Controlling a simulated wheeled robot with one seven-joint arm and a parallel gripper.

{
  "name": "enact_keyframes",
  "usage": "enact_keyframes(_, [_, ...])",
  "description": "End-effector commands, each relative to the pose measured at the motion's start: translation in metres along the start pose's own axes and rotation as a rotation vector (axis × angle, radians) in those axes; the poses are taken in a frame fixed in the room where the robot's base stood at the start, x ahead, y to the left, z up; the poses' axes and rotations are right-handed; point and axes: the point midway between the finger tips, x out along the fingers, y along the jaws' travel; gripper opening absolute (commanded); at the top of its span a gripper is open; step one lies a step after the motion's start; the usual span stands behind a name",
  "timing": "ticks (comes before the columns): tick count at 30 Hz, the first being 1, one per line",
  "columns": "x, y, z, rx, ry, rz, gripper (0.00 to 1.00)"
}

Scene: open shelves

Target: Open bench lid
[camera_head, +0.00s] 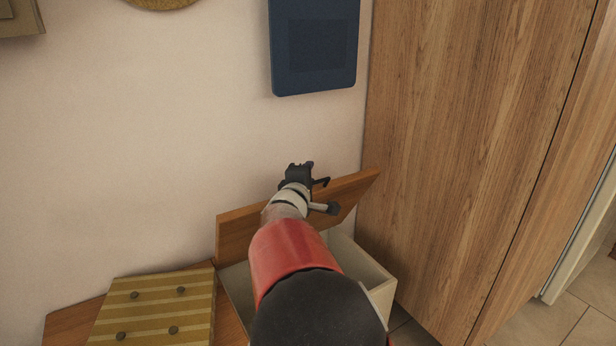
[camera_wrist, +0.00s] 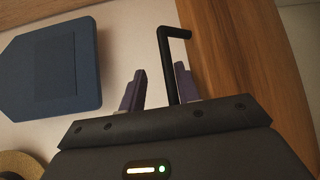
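The wooden bench lid (camera_head: 238,232) is tilted up at the back of the bench. Below it the bench box (camera_head: 367,272) is open, showing pale inner walls. My gripper (camera_head: 300,169) is in front of the lid's upper part; my arm hides the lid's middle and much of the box. In the wrist view the two purple fingers of my gripper (camera_wrist: 159,76) are apart. A black bent bar, apparently a handle (camera_wrist: 169,65), rises between them, beside a wood surface (camera_wrist: 235,55) that looks like the lid. The gap at the left finger shows no grip on the bar.
A tall wooden cabinet (camera_head: 460,150) stands close on the right. A blue panel (camera_head: 314,45) hangs on the wall above; it also shows in the wrist view (camera_wrist: 60,65).

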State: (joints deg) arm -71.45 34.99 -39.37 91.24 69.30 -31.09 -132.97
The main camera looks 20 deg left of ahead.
Motion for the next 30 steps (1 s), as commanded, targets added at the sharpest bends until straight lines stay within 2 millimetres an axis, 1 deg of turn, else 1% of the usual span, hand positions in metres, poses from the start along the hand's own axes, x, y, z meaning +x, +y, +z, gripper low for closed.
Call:
enact_keyframes(5, [-0.005,0.002,-0.001,0.002,0.002,0.002,0.30])
enact_keyframes(8, [-0.018,0.003,-0.002,0.003,0.005,0.002,0.30])
enact_keyframes(15, [-0.061,0.004,-0.005,0.005,0.012,0.004,0.30])
enact_keyframes(18, [-0.073,0.004,-0.006,0.006,0.013,0.005,0.30])
enact_keyframes(23, [-0.081,0.005,-0.006,0.006,0.013,0.007,0.30])
enact_keyframes(29, [-0.080,0.003,-0.004,0.003,0.009,0.004,0.30])
enact_keyframes(30, [-0.083,0.006,-0.010,0.007,0.020,0.009,0.30])
